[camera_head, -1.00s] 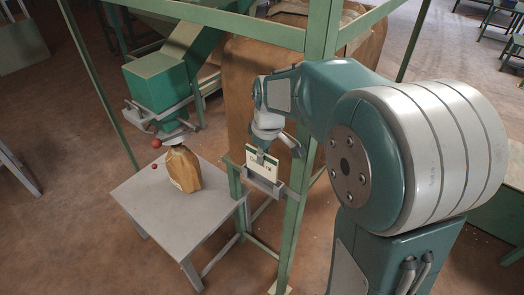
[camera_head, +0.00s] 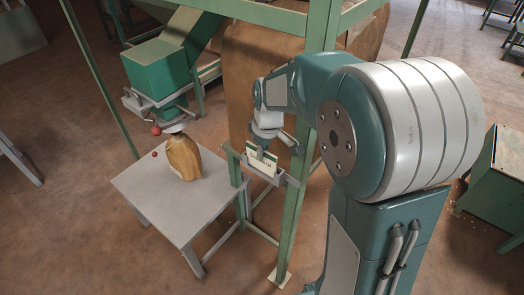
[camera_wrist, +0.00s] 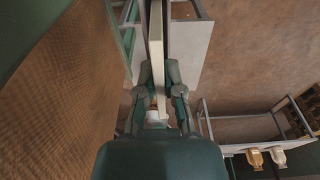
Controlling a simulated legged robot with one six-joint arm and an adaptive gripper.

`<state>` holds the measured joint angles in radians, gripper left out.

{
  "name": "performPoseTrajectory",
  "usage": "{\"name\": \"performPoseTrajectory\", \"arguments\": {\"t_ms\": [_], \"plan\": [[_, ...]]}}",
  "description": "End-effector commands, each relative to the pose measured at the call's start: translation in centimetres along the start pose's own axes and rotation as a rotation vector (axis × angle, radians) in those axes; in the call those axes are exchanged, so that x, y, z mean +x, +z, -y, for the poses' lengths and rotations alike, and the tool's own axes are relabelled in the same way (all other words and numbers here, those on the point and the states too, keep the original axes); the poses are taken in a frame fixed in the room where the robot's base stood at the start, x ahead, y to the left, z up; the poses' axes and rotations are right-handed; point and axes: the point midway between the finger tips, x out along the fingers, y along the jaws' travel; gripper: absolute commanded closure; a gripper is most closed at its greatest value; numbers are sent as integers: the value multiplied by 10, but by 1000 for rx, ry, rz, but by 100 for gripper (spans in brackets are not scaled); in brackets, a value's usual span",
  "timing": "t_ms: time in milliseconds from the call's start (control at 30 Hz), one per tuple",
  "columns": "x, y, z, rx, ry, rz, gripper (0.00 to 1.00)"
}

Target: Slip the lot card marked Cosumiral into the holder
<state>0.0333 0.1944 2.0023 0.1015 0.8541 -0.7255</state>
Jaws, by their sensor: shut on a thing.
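The lot card (camera_head: 262,164) is a white card with a dark green top edge and dark print too small to read here. It stands upright, slightly tilted in the picture, with its lower part behind the front of the grey holder (camera_head: 280,180) on the green frame. My gripper (camera_head: 261,151) is above the holder, shut on the card's upper edge. In the wrist view my gripper's two dark fingers (camera_wrist: 160,92) close from both sides on a pale narrow strip; I cannot tell whether all of it is the card. The card's lower edge is hidden.
A green frame post (camera_head: 303,190) stands right beside the holder. A grey table (camera_head: 165,205) with a brown sack (camera_head: 183,158) is to the left, under a green hopper (camera_head: 160,72). A large brown bulk bag (camera_head: 245,75) stands behind. Open floor lies in front.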

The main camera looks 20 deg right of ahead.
Motion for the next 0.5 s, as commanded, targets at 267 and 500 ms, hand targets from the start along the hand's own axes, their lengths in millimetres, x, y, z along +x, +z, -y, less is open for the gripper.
{"name": "performPoseTrajectory", "arguments": {"t_ms": [267,500], "plan": [[0,0,0,0,0,0,50],[0,0,0,0,0,0,50]]}}
